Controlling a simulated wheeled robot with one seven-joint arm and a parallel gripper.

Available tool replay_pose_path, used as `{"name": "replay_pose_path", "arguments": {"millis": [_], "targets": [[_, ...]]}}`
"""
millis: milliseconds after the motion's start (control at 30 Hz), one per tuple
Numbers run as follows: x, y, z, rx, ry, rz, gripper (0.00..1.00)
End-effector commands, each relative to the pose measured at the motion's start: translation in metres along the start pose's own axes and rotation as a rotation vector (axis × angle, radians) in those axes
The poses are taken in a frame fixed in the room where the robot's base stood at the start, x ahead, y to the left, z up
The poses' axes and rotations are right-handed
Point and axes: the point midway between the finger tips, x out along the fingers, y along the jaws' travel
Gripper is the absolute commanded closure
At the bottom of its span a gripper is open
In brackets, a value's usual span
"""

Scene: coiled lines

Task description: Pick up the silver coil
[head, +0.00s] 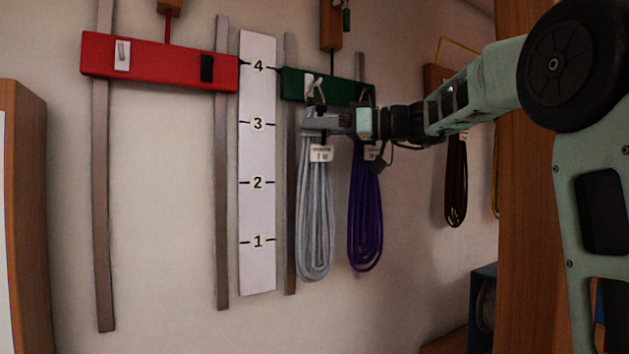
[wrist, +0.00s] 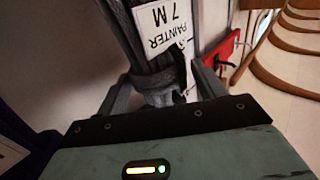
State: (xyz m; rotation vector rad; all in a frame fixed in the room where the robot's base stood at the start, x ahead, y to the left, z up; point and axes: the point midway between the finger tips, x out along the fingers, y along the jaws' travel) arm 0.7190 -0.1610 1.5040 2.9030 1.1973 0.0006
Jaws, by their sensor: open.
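The silver coil (head: 315,215) hangs in long loops below the green rack board (head: 350,88), with a white tag near its top. My gripper (head: 312,122) is at the coil's upper end, just under the white hook (head: 315,88). In the wrist view the silver coil (wrist: 153,88) lies between the two open fingers of my gripper (wrist: 160,85), with a gap at the left finger. Its tag there reads "PAINTER 7 M". The gripper partly hides the coil's top in the head view, so I cannot see exactly how it sits on the hook.
A purple coil (head: 365,220) hangs close to the right, behind my wrist. A dark coil (head: 456,185) hangs farther right. A numbered white strip (head: 258,200) is on the wall to the left, beside a red board (head: 160,63) with no coil on it.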

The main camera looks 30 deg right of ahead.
Motion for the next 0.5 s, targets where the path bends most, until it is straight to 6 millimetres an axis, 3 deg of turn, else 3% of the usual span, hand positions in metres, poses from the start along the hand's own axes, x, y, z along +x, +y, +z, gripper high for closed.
{"name": "replay_pose_path", "arguments": {"millis": [133, 400, 500], "targets": [[0.016, 0.0, -0.001, 0.003, 0.0, -0.001, 0.31], [0.019, 0.0, 0.001, 0.001, 0.0, 0.001, 0.31], [0.019, 0.0, 0.001, 0.001, 0.0, 0.001, 0.56]]}}
